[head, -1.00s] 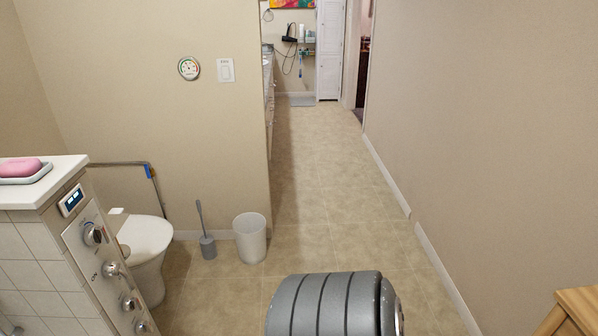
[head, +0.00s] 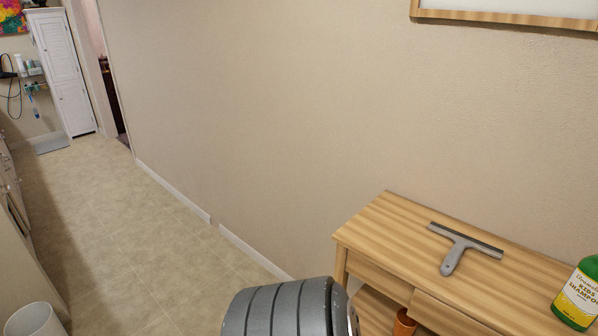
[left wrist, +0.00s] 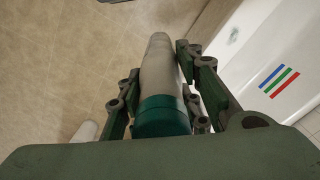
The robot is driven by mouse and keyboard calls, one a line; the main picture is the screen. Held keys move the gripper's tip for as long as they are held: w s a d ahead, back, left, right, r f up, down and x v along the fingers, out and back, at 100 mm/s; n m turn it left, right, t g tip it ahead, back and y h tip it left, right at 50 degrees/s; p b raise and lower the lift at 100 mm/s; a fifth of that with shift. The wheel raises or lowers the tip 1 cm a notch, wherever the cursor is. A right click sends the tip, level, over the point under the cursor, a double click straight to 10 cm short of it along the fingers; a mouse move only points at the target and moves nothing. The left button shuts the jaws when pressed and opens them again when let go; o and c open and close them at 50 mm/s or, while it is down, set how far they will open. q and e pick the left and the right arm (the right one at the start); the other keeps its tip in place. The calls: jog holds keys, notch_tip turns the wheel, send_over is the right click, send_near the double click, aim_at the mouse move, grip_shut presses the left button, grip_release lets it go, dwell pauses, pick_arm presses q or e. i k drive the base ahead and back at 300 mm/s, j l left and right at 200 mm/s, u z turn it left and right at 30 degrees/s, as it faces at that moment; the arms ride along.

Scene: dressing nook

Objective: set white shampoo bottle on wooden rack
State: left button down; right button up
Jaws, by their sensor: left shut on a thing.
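The white shampoo bottle (left wrist: 158,72) shows in the left wrist view as a pale body with a teal end towards the camera. My left gripper (left wrist: 160,98) is shut on it, with fingers on both sides. The floor shows beyond it. Neither the bottle nor my left gripper is in the head view. The wooden rack (head: 385,222) stands against the wall at the lower right of the head view; its right side is cut off by the picture's edge. My right gripper is in neither view.
A grey squeegee (head: 459,247) lies on the rack top, and a green shampoo bottle (head: 577,296) stands at its right. The rack's left top is bare. An orange-brown container (head: 404,325) is below. A white bin (head: 34,322) stands lower left. The floor between is clear.

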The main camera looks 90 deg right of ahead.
aim_at(382, 229)
jog(key=z, duration=3.65)
